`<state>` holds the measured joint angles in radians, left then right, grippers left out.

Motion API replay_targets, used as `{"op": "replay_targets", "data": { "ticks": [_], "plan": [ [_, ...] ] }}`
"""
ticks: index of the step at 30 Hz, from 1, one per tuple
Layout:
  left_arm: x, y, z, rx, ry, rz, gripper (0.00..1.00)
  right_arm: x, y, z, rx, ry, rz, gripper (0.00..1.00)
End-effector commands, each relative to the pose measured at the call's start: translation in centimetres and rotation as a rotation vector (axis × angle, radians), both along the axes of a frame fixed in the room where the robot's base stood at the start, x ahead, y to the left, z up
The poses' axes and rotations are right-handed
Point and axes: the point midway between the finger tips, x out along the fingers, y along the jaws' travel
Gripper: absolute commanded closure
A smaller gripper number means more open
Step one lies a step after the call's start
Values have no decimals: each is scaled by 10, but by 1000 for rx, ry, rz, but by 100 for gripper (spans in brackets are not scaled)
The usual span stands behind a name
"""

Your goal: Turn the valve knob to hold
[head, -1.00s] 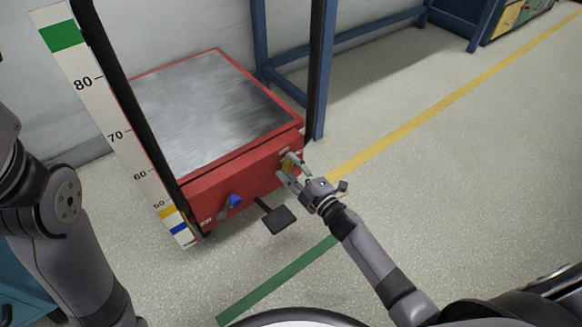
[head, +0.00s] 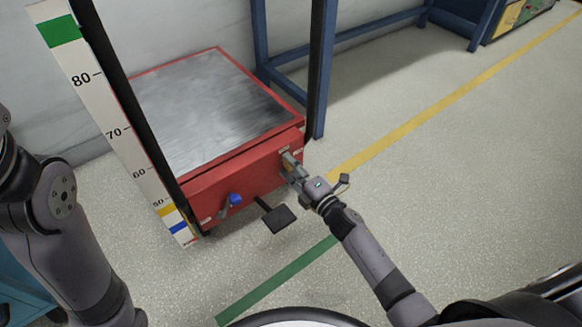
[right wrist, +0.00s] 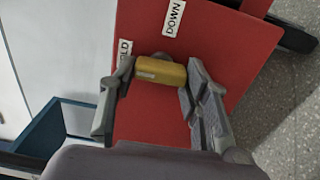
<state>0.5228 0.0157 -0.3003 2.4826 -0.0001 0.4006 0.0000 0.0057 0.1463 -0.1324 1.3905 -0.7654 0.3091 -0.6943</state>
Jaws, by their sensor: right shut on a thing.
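The valve knob (head: 288,166) is a small yellow bar on the red front panel of the lift table (head: 243,191), near its right end. In the right wrist view the knob (right wrist: 160,72) lies across the picture between my fingers. A DOWN label (right wrist: 174,17) is above it, and a partly hidden label ending in "LD" (right wrist: 125,50) is at its upper left. My right gripper (head: 291,166) is shut on the knob at the panel. My left arm shows at the left edge of the head view, but its gripper is out of view.
A height scale (head: 115,130) and dark posts flank the table. A blue frame (head: 262,50) stands behind. The floor at right is clear.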

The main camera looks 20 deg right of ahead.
Motion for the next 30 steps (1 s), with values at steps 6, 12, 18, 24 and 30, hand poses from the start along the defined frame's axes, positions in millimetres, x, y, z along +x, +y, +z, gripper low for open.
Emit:
{"op": "replay_targets", "data": {
  "ticks": [6,12,18,24,30],
  "plan": [
    [0,0,0,0,-1,0,100,-1,0,-1,-4,1,1,85],
    [-1,0,0,0,-1,0,100,0,0,-1,-4,1,1,44],
    [-1,0,0,0,-2,0,100,0,0,0,-2,0,1,37],
    [-1,0,0,1,-6,2,100,-1,0,0,-1,1,1,37],
    [-1,0,0,1,-4,2,100,-19,-7,-2,-3,3,1,37]
  ]
}}
